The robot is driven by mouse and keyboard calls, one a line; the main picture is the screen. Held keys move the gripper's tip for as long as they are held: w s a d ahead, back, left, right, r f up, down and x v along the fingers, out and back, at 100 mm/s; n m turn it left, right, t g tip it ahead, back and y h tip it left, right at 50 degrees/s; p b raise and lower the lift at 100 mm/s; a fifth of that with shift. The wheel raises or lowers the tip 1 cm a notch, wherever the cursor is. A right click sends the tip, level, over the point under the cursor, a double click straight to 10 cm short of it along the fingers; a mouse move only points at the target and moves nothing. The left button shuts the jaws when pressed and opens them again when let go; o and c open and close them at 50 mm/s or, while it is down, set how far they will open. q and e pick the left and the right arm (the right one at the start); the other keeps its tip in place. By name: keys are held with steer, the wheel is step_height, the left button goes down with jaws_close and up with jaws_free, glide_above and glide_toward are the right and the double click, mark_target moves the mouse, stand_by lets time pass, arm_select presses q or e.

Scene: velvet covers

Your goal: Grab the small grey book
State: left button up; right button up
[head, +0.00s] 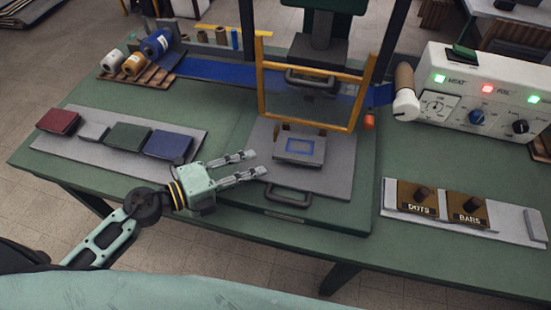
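My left gripper (259,164) is to the right of the tray, near the front edge of the press plate. Its two fingers are apart, point right, and have nothing between them. My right gripper does not show.
A blue book (168,145) is the rightmost on the tray. A press with a yellow frame (312,124) stands mid-table, with a grey block (299,147) on its plate. A control box (487,92) and a board with DOTS and BARS blocks (467,209) are at right.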

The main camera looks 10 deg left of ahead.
mark_target(270, 172)
arm_select(q)
steer(key=x, duration=0.1)
steer(key=p+x, duration=0.1)
steer(key=x, duration=0.2)
steer(key=shift+w+d+r, duration=0.15)
steer(key=shift+w+d, duration=0.15)
steer(key=shift+p+x, duration=0.4)
steer(key=shift+x, duration=0.35)
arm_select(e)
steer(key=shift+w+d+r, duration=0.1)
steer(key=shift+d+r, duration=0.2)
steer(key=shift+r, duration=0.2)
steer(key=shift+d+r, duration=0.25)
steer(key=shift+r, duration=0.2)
arm_select(q)
steer(key=shift+s, duration=0.15)
steer(key=c, duration=0.4)
steer(key=shift+s+f, duration=0.1)
steer(key=shift+f, duration=0.25)
jaws_close()
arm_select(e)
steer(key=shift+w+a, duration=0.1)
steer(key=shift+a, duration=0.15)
arm_select(q)
steer(key=shift+r, duration=0.1)
